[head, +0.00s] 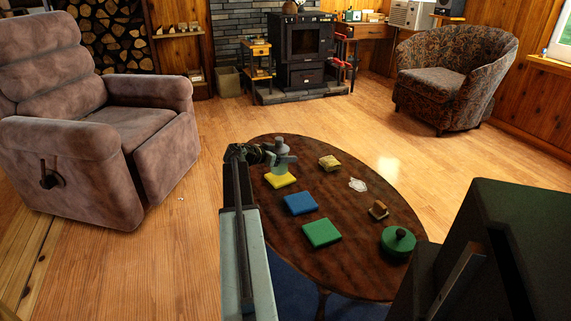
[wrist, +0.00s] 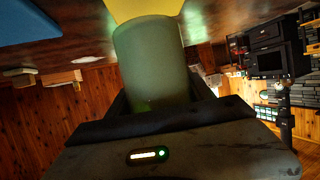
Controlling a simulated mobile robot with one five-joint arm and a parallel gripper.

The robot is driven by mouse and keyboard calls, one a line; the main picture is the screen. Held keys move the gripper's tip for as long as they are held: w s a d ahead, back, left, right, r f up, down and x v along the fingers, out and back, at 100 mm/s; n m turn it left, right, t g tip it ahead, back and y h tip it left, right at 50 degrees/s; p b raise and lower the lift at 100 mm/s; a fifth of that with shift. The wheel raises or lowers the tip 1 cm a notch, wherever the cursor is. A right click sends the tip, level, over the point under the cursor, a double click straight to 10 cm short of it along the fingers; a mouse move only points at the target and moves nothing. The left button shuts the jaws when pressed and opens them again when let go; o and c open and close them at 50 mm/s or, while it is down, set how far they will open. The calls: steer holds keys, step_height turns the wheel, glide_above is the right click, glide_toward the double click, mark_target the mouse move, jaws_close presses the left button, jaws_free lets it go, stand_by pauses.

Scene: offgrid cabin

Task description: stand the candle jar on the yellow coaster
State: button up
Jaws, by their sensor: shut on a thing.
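The candle jar (head: 285,162) is a pale grey-green cylinder, upright at the far left part of the round table. My gripper (head: 268,153) is shut on it from the left. The yellow coaster (head: 281,181) lies flat on the table directly below the jar, partly hidden by it. In the wrist view, the jar (wrist: 152,62) stands between my jaws, and its far end overlaps the yellow coaster (wrist: 140,8) at the top edge. I cannot tell whether the jar's base touches the coaster or hangs just above it.
A blue coaster (head: 300,203) and a green coaster (head: 322,233) lie nearer on the table (head: 345,275). A yellowish block (head: 329,163), a white patch (head: 358,184), a small brown item (head: 378,209) and a green lidded pot (head: 398,241) lie to the right. A recliner (head: 100,130) stands left.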

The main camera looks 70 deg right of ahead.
steer(key=f+b, duration=0.1)
steer(key=d+f+b, duration=0.1)
steer(key=f+b, duration=0.2)
steer(key=shift+w+d, duration=0.15)
steer(key=shift+d, duration=0.15)
steer(key=shift+r, duration=0.2)
steer(key=o, duration=0.5)
steer(key=shift+f, duration=0.2)
steer(key=o, duration=0.5)
steer(key=shift+r, duration=0.1)
steer(key=shift+c, duration=0.2)
